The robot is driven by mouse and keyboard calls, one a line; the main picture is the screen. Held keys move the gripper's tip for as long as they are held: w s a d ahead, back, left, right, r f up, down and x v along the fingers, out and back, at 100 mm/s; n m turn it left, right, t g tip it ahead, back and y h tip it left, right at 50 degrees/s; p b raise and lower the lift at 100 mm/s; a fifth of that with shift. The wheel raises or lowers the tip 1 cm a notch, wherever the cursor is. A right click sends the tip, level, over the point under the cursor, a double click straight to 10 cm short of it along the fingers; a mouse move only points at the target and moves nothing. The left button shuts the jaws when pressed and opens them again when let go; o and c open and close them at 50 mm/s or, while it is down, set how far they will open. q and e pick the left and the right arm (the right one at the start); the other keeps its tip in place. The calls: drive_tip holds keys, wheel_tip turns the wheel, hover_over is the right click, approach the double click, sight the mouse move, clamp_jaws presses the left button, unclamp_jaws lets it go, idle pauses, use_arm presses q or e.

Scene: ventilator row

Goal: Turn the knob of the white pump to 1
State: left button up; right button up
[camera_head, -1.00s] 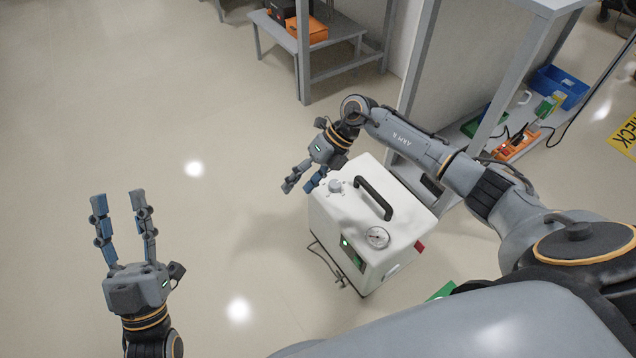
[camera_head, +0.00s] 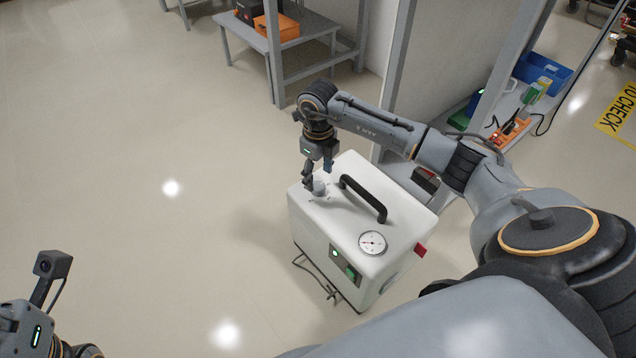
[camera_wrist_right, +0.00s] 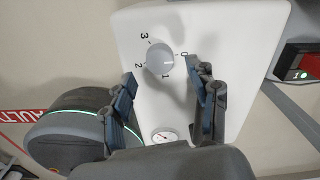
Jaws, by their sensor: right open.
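The white pump (camera_head: 335,222) stands on the floor, with a black handle (camera_head: 362,198) on its top. Its pale knob (camera_head: 319,187) is on the top near the far left corner. In the right wrist view the knob (camera_wrist_right: 159,58) has the numbers 0 to 3 around it. A faint mark on the knob seems to point towards 0 or between 0 and 1. My right gripper (camera_head: 318,174) points down at the knob. Its open fingers (camera_wrist_right: 160,75) lie either side of the knob's near edge; contact cannot be told. My left gripper (camera_head: 25,330) is at the lower left, fingers not visible.
A gauge (camera_head: 372,243) and a green-lit switch panel (camera_head: 345,263) are on the pump. A cable (camera_head: 318,278) lies beside it. A grey shelf frame (camera_head: 395,95) stands close behind right. The floor (camera_head: 130,180) to the left is clear.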

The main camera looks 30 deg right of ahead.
sight(318, 185)
drive_tip(key=shift+f+b, duration=0.55)
drive_tip(key=shift+f, duration=1.4)
drive_tip(key=c, duration=1.2)
